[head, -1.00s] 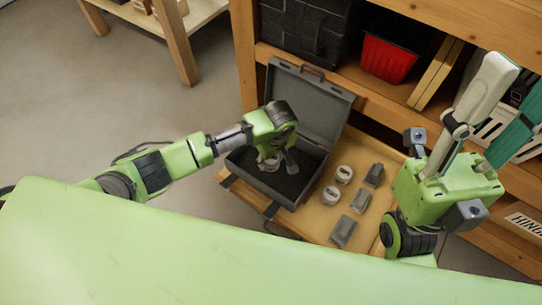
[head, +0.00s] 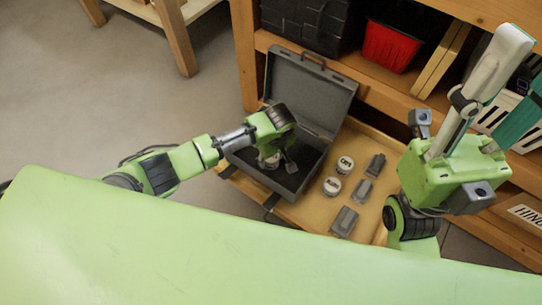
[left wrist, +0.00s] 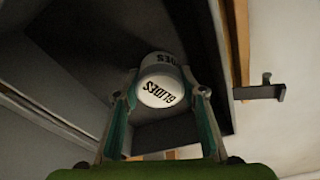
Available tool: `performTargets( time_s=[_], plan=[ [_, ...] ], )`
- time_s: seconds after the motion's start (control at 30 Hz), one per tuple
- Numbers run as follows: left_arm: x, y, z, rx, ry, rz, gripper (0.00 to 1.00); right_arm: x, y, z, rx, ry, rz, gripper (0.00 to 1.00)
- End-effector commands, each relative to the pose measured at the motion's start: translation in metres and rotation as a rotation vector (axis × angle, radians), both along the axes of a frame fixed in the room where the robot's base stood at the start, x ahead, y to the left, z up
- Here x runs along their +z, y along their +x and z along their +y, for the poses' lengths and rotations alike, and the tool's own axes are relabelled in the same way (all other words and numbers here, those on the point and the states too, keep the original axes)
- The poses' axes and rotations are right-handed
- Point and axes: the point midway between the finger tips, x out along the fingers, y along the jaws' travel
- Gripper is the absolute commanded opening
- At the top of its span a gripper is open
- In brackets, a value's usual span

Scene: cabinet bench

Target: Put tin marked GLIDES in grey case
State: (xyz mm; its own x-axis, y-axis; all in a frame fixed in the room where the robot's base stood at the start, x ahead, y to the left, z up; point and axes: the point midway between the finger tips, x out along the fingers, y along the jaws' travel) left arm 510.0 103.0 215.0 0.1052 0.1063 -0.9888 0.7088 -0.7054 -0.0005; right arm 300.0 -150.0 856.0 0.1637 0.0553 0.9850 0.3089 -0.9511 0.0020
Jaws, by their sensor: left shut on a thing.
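The grey case (head: 313,85) stands open on a pulled-out wooden board, its lid raised at the back and its inside dark. My left gripper (head: 278,163) reaches down into the case and is shut on the white tin marked GLIDES (head: 267,163). In the left wrist view the tin (left wrist: 160,85) sits between the two fingers, its lettering readable on top and side. The case's dark floor lies behind it; I cannot tell whether the tin touches it. My right gripper (head: 522,68) is raised at the right, fingers apart and empty.
Two more round white tins (head: 345,164) (head: 332,186) and several small grey blocks (head: 344,221) sit on the wooden board (head: 300,213), right of the case. A red bin (head: 390,45) and black boxes (head: 305,22) fill the shelf behind. Floor is clear at left.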

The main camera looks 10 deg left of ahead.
Motion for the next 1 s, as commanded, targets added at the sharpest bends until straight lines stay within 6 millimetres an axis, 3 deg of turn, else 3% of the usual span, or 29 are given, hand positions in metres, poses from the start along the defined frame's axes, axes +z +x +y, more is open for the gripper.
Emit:
performTargets(
  time_s=[0.87, 0.9, 0.97, 1.0],
  plan=[
    [-0.0058, 0.0002, -0.0002, 0.0, 0.0, 0.0, 0.14, 0.0004, -0.0002, 0.0002, 0.0, -0.001, -0.003, 0.4],
    [-0.0058, 0.0003, -0.0002, 0.0, 0.0, 0.0, 0.43, 0.0005, -0.0002, 0.0003, 0.0, -0.001, -0.004, 0.4],
    [-0.0058, 0.0003, -0.0002, 0.0, 0.0, 0.0, 0.57, 0.0007, -0.0003, 0.0002, 0.0, -0.001, -0.004, 0.4],
    [-0.0058, 0.0003, -0.0002, 0.0, 0.0, 0.0, 0.57, 0.0008, -0.0002, 0.0002, 0.0, -0.001, -0.004, 0.4]
  ],
)
